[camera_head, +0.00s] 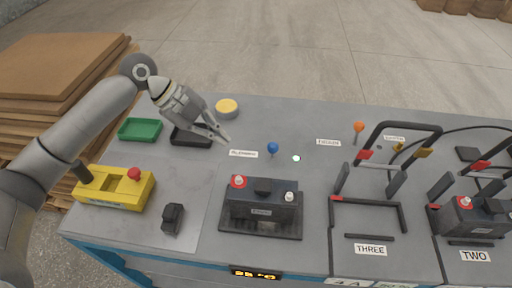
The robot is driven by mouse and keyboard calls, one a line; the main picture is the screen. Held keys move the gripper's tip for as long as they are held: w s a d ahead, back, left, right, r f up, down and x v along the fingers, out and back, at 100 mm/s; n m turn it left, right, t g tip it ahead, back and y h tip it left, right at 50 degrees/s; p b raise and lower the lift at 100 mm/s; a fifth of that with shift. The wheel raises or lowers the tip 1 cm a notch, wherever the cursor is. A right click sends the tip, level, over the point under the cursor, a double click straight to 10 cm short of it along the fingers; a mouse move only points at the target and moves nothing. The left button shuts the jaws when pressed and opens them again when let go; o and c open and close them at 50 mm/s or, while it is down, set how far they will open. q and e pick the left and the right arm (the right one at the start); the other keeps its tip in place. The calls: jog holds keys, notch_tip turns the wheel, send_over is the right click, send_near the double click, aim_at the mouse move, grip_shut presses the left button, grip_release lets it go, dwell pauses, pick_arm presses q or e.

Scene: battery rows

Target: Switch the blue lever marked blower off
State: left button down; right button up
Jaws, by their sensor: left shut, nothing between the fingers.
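The blue lever (272,148) has a round blue knob and stands on the grey table top. A small white label (244,153) lies just left of it; its print looks like "BLOWER" but is small. My left gripper (226,141) is shut and empty, its fingertips above the table just up and left of the label, apart from the blue knob. My right gripper is not in view.
An orange-knobbed lever (358,127) stands to the right. A black battery (262,205) sits in front of the blue lever. A green tray (140,130), a black tray (190,136), a yellow box (114,188) and a yellow round item (227,107) are on the left.

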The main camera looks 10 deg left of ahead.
aim_at(273, 150)
pick_arm(q)
jog(key=shift+s, duration=0.1)
jog(key=p+x, duration=0.1)
jog(key=x, duration=0.9)
jog(key=shift+d, duration=0.25)
jog(key=shift+w+d+r+p, duration=0.15)
jog(key=shift+w+d+p, duration=0.15)
jog(key=shift+w, duration=0.2)
jog(key=shift+w+d+r+p, duration=0.15)
jog(key=shift+w+d+p, duration=0.05)
jog(key=shift+w+d, duration=0.7)
jog(key=shift+w, duration=0.05)
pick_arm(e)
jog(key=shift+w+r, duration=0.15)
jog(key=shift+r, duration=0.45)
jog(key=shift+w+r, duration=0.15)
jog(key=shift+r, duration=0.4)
